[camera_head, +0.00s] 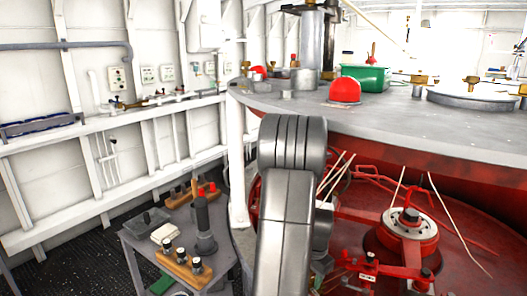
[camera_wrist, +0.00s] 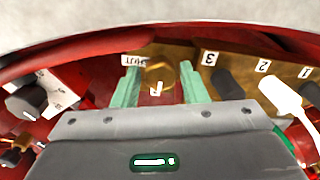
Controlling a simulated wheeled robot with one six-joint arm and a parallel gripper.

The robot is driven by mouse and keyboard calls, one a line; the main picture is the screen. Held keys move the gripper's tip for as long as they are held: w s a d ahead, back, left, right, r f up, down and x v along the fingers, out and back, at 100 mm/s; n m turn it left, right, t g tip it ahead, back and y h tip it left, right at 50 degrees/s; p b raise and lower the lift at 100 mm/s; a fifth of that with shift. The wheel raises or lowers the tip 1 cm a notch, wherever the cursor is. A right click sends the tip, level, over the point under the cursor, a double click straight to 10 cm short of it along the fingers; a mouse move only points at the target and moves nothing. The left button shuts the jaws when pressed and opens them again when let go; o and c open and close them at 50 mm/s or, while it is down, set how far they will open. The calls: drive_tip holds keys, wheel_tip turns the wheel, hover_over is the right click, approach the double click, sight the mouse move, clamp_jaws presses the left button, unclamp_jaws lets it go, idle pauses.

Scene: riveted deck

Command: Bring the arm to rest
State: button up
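My arm (camera_head: 287,215) rises in the middle of the head view; its gripper is hidden there. In the wrist view my gripper (camera_wrist: 159,68) has two pale green fingers, spread apart. A round brass piece (camera_wrist: 158,76) shows between them, beside an upside-down label reading SHUT (camera_wrist: 148,60). I see no contact between fingers and brass piece, but cannot tell how far apart they are in depth.
The wrist view shows a black dial knob (camera_wrist: 27,101) at left, and a dark switch (camera_wrist: 229,82) and white lever (camera_wrist: 282,97) at right. The head view shows a grey round deck (camera_head: 400,125), red dome (camera_head: 345,91), green bin (camera_head: 365,77) and low table (camera_head: 190,228).

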drive_tip(key=shift+m+p, duration=0.65)
drive_tip(key=shift+m, duration=1.55)
